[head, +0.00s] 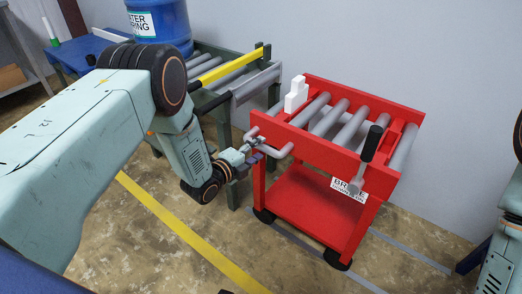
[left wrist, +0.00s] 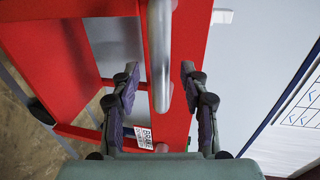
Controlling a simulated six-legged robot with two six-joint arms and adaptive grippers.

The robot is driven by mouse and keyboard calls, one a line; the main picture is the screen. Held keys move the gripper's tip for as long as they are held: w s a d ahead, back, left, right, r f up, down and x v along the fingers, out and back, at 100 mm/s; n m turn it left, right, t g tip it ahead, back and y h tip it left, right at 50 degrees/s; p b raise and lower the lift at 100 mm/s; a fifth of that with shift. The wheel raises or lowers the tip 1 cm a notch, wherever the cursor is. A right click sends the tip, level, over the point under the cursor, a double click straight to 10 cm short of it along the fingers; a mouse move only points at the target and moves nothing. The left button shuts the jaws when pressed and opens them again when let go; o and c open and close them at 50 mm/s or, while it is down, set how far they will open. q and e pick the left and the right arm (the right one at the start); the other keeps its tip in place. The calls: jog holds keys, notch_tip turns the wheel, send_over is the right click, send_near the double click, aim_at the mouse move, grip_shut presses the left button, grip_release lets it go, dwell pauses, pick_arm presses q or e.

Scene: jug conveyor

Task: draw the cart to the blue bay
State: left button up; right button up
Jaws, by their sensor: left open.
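The red cart (head: 305,200) stands upright on black wheels, with grey rollers on top. A grey bar handle (head: 281,152) sticks out of its near left end. My left gripper (head: 255,158) is at this handle. In the left wrist view the left gripper (left wrist: 159,72) is open, with the handle bar (left wrist: 160,45) between its spread fingers; I see no firm contact. A black-gripped brake lever (head: 371,145) stands by a BRAKE label (head: 349,190), which also shows in the left wrist view (left wrist: 143,137). Blue-grey floor stripes (head: 408,251) run beside the cart. My right gripper is out of view.
A green-framed roller conveyor (head: 238,85) with a yellow bar (head: 225,69) stands left of the cart. A blue water jug (head: 157,22) is at its far end. A yellow floor line (head: 180,228) crosses open floor in front. A grey wall (head: 400,50) stands behind.

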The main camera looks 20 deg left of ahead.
pick_arm(q)
jog(key=shift+b+x, duration=0.35)
jog(key=shift+x, duration=1.05)
jog(key=shift+c, duration=0.3)
grip_shut()
